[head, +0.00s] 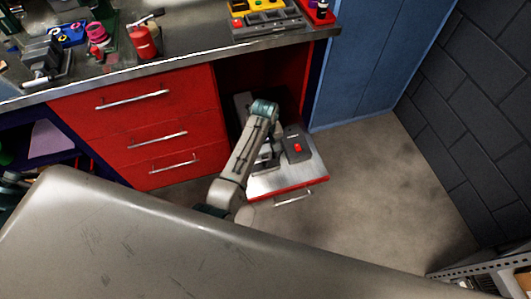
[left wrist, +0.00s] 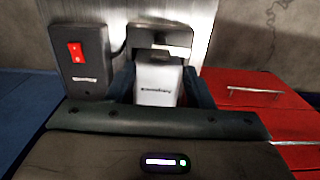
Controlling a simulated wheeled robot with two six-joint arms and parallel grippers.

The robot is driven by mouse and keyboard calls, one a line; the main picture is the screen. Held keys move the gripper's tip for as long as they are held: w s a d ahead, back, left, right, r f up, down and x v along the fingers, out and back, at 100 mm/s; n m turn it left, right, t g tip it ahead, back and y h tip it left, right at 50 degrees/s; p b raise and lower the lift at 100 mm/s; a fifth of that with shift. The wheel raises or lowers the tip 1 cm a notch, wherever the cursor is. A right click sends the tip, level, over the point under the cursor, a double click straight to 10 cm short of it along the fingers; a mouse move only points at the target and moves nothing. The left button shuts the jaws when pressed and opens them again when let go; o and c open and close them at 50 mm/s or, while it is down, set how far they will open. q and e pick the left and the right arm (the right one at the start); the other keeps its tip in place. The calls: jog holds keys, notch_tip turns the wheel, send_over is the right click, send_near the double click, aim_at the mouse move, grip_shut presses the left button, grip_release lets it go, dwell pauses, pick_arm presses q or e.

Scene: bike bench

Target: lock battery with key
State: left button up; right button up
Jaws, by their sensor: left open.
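My left gripper (left wrist: 160,75) is open, with its dark fingers on either side of a pale grey block (left wrist: 157,84) with a small dark label. The block may be the battery; I cannot tell whether the fingers touch it. It stands at a dark holder (left wrist: 160,38) on the metal surface of the pulled-out tray. In the head view my left arm bends down over this tray (head: 290,184), and the gripper is mostly hidden behind it. I cannot make out a key or a lock. My right gripper is not in view.
A dark box with a red switch (left wrist: 80,58) stands beside the block, a cable near it; the head view shows it too (head: 297,147). Red drawers (head: 150,120) stand left, a blue cabinet (head: 365,65) behind right. The bench top (head: 190,45) overhangs.

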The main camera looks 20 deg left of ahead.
pick_arm(q)
notch_tip(320, 180, down, 5)
jog(key=shift+f, duration=0.1)
dwell(0.3)
jog(key=c, duration=1)
